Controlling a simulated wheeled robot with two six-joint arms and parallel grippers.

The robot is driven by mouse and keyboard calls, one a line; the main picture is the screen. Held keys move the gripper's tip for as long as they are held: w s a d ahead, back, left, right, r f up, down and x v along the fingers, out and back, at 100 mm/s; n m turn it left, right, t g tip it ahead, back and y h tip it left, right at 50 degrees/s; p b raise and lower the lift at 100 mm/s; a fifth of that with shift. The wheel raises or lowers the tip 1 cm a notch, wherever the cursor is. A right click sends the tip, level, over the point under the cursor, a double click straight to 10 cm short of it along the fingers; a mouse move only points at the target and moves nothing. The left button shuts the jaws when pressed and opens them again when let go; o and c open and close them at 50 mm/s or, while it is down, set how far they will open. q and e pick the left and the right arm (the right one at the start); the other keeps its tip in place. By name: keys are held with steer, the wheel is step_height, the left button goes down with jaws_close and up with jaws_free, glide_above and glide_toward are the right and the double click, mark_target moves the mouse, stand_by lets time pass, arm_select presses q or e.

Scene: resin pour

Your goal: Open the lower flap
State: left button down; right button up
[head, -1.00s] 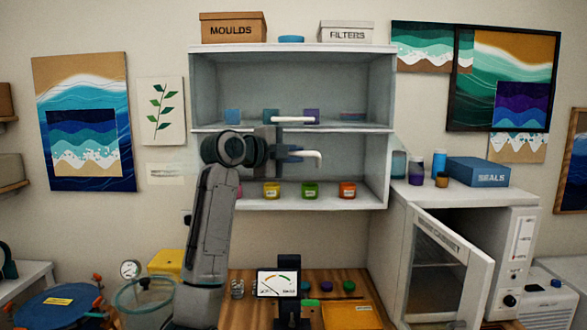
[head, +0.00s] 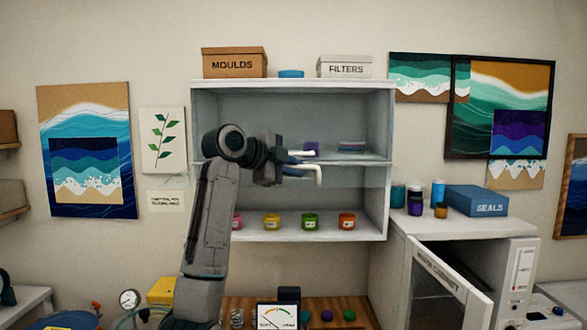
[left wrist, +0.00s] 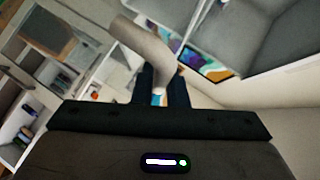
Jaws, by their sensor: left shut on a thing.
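The wall cabinet (head: 389,115) has an upper and a lower compartment. A white bent handle (head: 319,177) shows in front of the lower compartment, and a pale flap edge seems to run beside it. A second white handle (head: 305,153) shows just above, at the middle shelf. My left gripper (head: 289,170) is shut on the lower handle. In the left wrist view the pale curved handle (left wrist: 146,42) runs down between the dark fingers (left wrist: 160,95). The flap's own panel is hard to make out, and my arm hides the cabinet's left part. My right gripper is not in view.
Several coloured jars (head: 310,221) stand on the lower shelf. Boxes marked MOULDS (head: 234,63) and FILTERS (head: 344,67) stand on top. An open-doored oven-like cabinet (head: 445,285) stands at the right.

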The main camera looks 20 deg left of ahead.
arm_select(q)
steer(key=c, duration=1.7)
jaws_free()
steer(key=shift+w+a+f, duration=0.1)
steer(key=shift+w, duration=0.05)
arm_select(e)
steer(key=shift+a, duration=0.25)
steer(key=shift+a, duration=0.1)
arm_select(q)
steer(key=shift+a, duration=0.1)
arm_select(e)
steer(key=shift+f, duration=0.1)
